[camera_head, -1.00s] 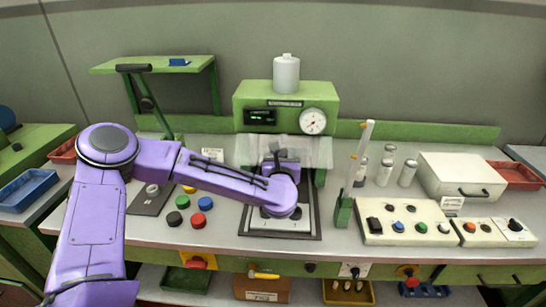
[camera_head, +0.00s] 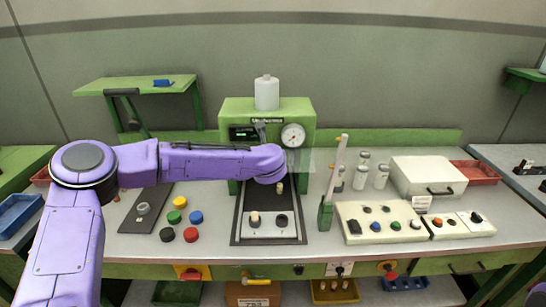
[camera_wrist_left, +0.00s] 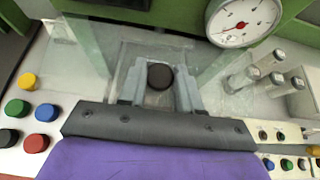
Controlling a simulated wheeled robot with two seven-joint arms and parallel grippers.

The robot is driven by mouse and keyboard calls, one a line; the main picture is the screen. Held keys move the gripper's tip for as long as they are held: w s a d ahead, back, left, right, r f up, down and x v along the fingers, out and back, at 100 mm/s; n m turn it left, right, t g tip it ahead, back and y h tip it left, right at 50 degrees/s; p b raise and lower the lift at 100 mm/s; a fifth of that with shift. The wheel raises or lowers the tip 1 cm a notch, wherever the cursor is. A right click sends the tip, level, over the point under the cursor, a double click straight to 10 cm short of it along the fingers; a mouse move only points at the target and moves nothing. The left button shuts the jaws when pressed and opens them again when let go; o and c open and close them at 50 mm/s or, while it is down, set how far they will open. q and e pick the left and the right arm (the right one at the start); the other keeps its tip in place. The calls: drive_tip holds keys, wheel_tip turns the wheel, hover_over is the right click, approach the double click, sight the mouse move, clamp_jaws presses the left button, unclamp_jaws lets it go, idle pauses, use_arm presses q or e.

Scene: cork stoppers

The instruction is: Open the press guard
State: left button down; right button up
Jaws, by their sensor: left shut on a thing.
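The press (camera_head: 225,118) is a green machine with a dial (camera_head: 293,135) and a white pot on top. The press guard (camera_head: 303,160) is a clear panel at its front, partly hidden by my purple arm. In the left wrist view, the left gripper (camera_wrist_left: 160,88) is shut on a dark round knob (camera_wrist_left: 160,76) in front of the clear panel. The bed plate (camera_head: 268,230) holds a cork stopper (camera_head: 255,218); another pale cork (camera_head: 280,187) stands behind. My right gripper is out of view.
Several coloured buttons (camera_head: 180,202) lie left of the bed plate. Bottles (camera_head: 361,178) and a white case (camera_head: 428,175) stand farther right.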

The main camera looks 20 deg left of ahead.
use_arm(q)
drive_tip(key=shift+r, duration=0.15)
drive_tip(key=c, duration=0.8)
unclamp_jaws()
drive_tip(key=b+v, duration=0.4)
drive_tip(key=v, duration=0.6)
drive_tip(key=shift+s+r, duration=0.1)
drive_tip(key=shift+s, duration=0.1)
